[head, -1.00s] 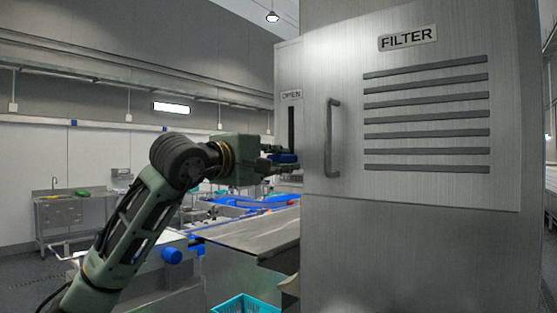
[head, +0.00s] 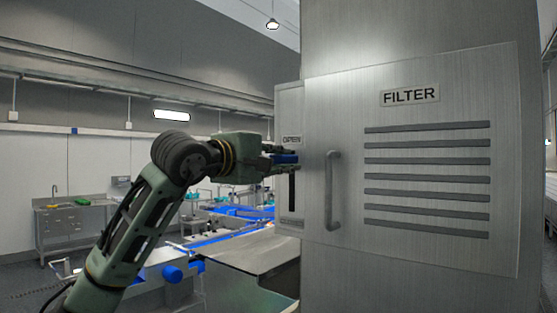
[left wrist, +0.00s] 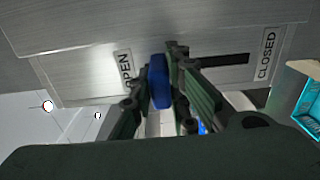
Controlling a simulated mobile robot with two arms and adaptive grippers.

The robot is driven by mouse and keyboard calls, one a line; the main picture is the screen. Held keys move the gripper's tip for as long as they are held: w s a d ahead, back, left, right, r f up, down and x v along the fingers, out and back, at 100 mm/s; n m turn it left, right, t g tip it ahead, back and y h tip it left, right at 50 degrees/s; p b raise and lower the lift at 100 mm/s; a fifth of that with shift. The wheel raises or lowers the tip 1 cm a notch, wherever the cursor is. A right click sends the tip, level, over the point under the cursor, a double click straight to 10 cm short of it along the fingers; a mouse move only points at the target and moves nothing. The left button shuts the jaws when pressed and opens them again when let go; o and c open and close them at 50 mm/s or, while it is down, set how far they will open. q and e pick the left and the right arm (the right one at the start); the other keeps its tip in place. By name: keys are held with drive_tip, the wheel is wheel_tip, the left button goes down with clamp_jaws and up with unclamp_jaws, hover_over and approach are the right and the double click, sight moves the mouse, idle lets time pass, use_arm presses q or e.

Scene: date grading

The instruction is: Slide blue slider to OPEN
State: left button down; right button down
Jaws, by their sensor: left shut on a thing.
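The blue slider (head: 287,158) sits at the upper end of its dark vertical slot (head: 291,190), just below the OPEN label (head: 291,139). In the left wrist view the blue slider (left wrist: 157,82) is beside the OPEN label (left wrist: 124,72). The empty slot (left wrist: 222,61) runs from it towards the CLOSED label (left wrist: 265,54). My left gripper (head: 282,160) reaches in from the left and is shut on the slider. Its fingers (left wrist: 160,76) stand on both sides of the slider and partly hide it. My right gripper is in neither view.
The FILTER panel (head: 430,200) with a vertical handle (head: 332,190) stands right of the slider. A steel surface (head: 245,248) lies below my left arm. A teal crate (left wrist: 310,108) shows at the right of the left wrist view.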

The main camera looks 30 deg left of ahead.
use_arm(q)
drive_tip(key=shift+s+r, duration=0.1)
drive_tip(key=shift+r, duration=0.25)
drive_tip(key=c, duration=2.1)
unclamp_jaws()
drive_tip(key=o, duration=0.4)
drive_tip(key=shift+c, duration=0.2)
drive_tip(key=shift+o, duration=0.3)
drive_tip(key=shift+f, duration=0.1)
drive_tip(key=s, duration=1.1)
drive_tip(key=shift+s+a, duration=0.4)
drive_tip(key=shift+a, duration=0.05)
drive_tip(key=shift+f, duration=0.1)
